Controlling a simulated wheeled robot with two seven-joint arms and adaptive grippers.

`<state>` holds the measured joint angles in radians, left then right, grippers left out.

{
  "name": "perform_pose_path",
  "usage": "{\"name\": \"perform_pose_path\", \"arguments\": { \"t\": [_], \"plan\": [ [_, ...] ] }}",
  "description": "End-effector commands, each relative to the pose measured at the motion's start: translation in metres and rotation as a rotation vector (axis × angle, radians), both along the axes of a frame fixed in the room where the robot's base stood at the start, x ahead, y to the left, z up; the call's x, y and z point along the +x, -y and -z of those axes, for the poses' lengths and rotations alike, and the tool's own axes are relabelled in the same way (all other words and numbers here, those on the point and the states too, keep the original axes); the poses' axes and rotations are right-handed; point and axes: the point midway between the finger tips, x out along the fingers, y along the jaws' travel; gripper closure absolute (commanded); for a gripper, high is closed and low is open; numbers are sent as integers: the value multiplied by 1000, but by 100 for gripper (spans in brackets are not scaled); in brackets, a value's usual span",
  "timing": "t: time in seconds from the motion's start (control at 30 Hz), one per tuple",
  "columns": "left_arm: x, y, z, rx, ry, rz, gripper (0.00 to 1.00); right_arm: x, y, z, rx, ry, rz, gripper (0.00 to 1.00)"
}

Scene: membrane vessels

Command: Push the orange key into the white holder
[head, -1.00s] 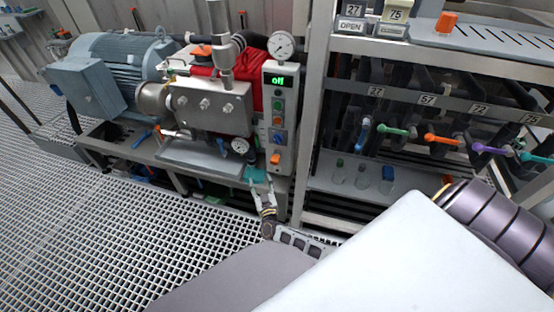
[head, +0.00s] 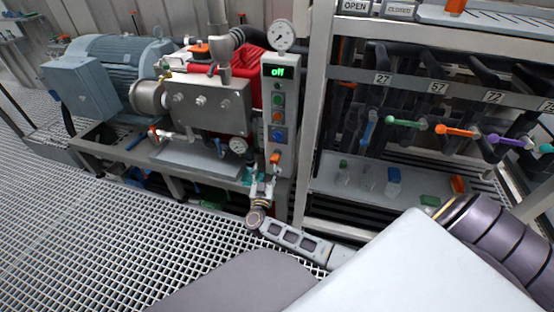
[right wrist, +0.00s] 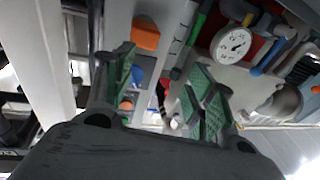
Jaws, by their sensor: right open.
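The orange key (head: 275,158) sits low on the front of the light grey control panel, below the colored buttons. It also shows in the right wrist view (right wrist: 146,34), near the top, as an orange block. The white holder cannot be told apart clearly from the pale panel around the key. My right gripper (head: 261,181) is just below the key in the head view, pointing up at the panel's lower end. In the right wrist view its two green-padded fingers (right wrist: 163,82) stand apart with nothing between them. The key is beyond the fingertips, apart from them. My left gripper is not in view.
The control panel (head: 266,104) displays "off". A pressure gauge (head: 281,35) stands above it and a smaller gauge (head: 238,145) beside it. A blue motor (head: 121,68) and pump are left. A metal rack (head: 321,90) with colored valve handles and small bottles is right.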

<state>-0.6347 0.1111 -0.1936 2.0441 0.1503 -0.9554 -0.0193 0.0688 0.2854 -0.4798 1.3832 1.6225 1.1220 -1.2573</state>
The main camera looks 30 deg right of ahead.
Motion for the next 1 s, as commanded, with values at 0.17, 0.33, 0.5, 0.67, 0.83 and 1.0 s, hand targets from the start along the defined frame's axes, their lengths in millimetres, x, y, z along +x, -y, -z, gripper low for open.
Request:
{"name": "perform_pose_path", "arguments": {
  "t": [0.17, 0.33, 0.5, 0.67, 0.83, 1.0],
  "plan": [
    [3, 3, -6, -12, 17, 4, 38, -1, 4, 5, 20, -5, 56, 45],
    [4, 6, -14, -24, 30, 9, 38, -2, 8, 8, 40, -17, 108, 45],
    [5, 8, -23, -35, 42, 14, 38, -4, 11, 12, 61, -36, 152, 45],
    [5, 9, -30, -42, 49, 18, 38, -6, 11, 14, 77, -53, 180, 45],
    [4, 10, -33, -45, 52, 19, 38, -7, 12, 15, 83, -62, 193, 45],
    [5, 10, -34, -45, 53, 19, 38, -7, 12, 15, 84, -64, 195, 45]
  ]
}}
